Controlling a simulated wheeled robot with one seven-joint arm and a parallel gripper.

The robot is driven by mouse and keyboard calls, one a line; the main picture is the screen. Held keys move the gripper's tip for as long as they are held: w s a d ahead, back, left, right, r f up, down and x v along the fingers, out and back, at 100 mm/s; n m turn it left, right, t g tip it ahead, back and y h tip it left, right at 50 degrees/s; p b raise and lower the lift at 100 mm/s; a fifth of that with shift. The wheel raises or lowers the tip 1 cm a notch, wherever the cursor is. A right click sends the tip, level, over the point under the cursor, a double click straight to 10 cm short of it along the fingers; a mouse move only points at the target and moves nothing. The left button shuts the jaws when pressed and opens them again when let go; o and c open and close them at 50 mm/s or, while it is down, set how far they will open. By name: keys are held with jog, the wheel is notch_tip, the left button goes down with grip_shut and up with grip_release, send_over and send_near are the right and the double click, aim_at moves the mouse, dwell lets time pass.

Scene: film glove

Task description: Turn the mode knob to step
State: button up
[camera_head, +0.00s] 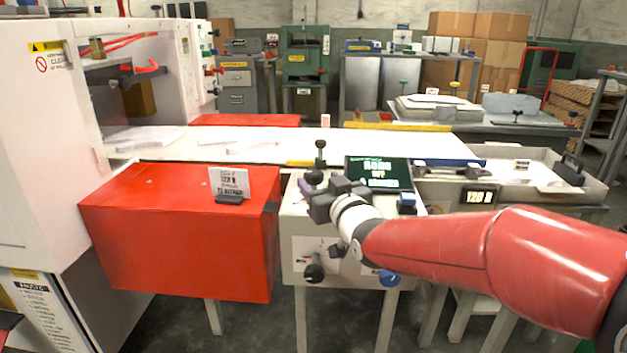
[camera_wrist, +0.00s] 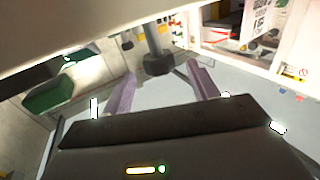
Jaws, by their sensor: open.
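A grey-white control box (camera_head: 298,225) stands in the middle of the head view. A black knob (camera_head: 314,271) sits on its front panel, low on the left, beside a small label too small to read. I cannot tell which setting it points to. My gripper (camera_head: 309,183) is open above the box's top left, higher than this knob and apart from it. In the wrist view my two pale purple fingers (camera_wrist: 162,90) are spread wide with nothing held. A dark round knob on a stem (camera_wrist: 158,64) shows beyond them; I cannot tell which knob it is.
A blue knob (camera_head: 388,278) is on the box's front right. A display screen (camera_head: 379,173) and an upright black-topped post (camera_head: 320,147) are close to my gripper. A red cabinet (camera_head: 180,235) stands left. A white conveyor bed (camera_head: 375,146) runs behind.

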aim_at(317, 180)
jog(key=shift+b+x, duration=1.2)
jog(key=shift+x, duration=1)
jog(key=shift+f, duration=0.15)
jog(key=c, duration=1)
